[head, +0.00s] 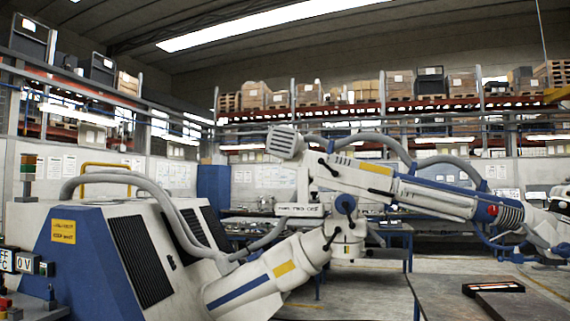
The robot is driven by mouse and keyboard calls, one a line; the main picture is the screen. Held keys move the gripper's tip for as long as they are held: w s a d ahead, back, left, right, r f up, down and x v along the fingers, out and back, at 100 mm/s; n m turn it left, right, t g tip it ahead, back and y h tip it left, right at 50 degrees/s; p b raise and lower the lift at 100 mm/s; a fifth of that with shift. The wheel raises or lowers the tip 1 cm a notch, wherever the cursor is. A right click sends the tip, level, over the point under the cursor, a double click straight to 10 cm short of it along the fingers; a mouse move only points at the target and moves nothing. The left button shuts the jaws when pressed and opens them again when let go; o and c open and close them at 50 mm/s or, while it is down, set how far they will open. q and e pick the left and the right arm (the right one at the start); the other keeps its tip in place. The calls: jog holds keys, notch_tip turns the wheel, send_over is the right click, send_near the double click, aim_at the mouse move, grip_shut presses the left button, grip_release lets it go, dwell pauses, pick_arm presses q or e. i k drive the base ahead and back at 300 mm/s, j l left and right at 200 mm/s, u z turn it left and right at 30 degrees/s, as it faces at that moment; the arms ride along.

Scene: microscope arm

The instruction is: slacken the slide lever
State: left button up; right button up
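A large white and blue jointed arm (400,190) rises from a blue and white machine housing (75,250) and reaches to the right edge. Several short black levers stick out of it: one on the upper link (328,165), one farther along (380,192), and one at the lower joint (330,240). A dark blue round knob (345,204) is at the elbow and a red knob (492,210) is near the right end. I cannot tell which one is the slide lever, or whether it is tight. Neither of my grippers is in view.
A grey table (455,300) stands at the lower right with a dark flat case (493,288) on it. A control box with labels (25,263) is at the left edge. Shelves with boxes (310,92) line the back. Floor shows beyond the arm.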

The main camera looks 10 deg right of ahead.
aim_at(335, 173)
jog(key=i+l+u, duration=0.4)
jog(key=i, duration=0.2)
jog(key=i+l+u, duration=0.4)
jog(key=i+l, duration=0.15)
